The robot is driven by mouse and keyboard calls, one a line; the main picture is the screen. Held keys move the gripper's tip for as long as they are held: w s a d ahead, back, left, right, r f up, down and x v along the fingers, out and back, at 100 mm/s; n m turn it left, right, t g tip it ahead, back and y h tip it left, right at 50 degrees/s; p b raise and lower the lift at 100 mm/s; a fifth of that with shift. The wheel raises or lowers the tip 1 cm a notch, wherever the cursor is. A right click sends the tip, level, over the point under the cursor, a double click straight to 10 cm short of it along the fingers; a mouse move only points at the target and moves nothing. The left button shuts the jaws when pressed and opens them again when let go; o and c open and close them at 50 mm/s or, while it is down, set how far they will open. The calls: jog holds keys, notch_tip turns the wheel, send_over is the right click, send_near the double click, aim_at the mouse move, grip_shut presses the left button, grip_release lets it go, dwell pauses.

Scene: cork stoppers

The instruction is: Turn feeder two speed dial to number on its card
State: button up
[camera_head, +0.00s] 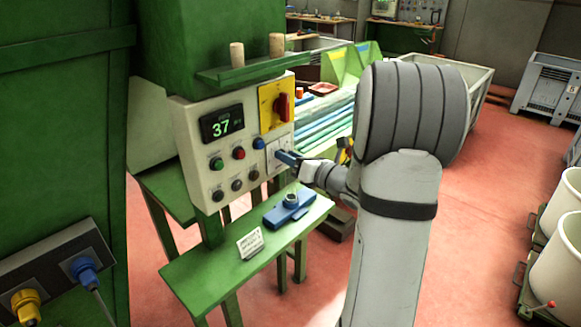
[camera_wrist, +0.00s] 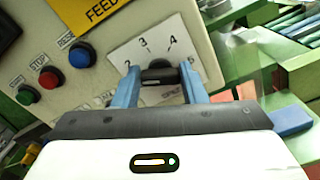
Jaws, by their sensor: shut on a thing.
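The speed dial is a dark knob (camera_wrist: 158,73) on a white scale plate (camera_wrist: 140,50), where 2, 3 and 4 can be read around it. The plate also shows on the control panel in the head view (camera_head: 275,147). My gripper (camera_wrist: 159,79) is shut on the knob, one blue finger on each side. Where the knob's pointer stands is unclear. In the head view my gripper (camera_head: 289,159) hides the knob. A small white card (camera_head: 249,243) stands tilted on the green shelf below; its print is too small to read.
The panel (camera_head: 198,165) has a display reading 37 (camera_head: 221,125), several buttons and a red rotary switch (camera_head: 283,106) on a yellow plate. A blue tool (camera_head: 289,209) lies on the green shelf (camera_head: 225,268). Two corks (camera_head: 237,55) stand on the ledge above.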

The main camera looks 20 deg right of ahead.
jog(key=n+b, duration=0.6)
jog(key=b, duration=0.3)
jog(key=shift+a+n+b, duration=0.1)
jog(key=shift+n+b, duration=0.3)
jog(key=o, duration=1)
jog(key=shift+s, duration=0.1)
jog(key=v, duration=0.7)
jog(key=shift+s+b, duration=0.3)
jog(key=shift+s, duration=0.05)
